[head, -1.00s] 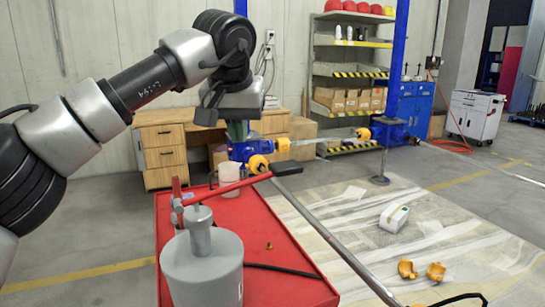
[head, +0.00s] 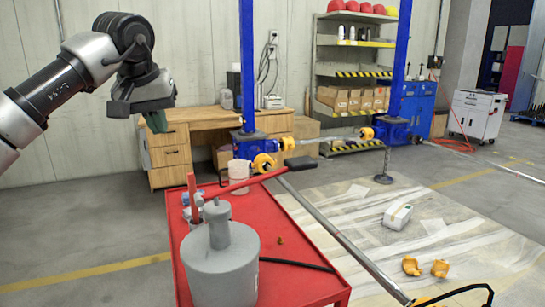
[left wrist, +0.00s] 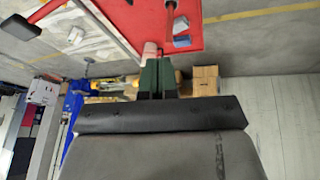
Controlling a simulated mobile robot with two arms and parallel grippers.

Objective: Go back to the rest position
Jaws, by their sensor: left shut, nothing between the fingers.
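My left gripper (head: 156,122) hangs in the air at the upper left of the head view, left of the red cart and in front of the wooden desk. Its green fingers also show in the left wrist view (left wrist: 157,76), shut and empty. A blue screw jack post (head: 247,140) with a yellow-orange fitting (head: 263,164) stands right of the gripper, well apart from it. A second blue jack (head: 391,130) with a yellow fitting stands farther right. My right gripper is not in view.
A wooden desk (head: 205,122) and shelves (head: 350,75) line the wall. Floor left of the cart is clear.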

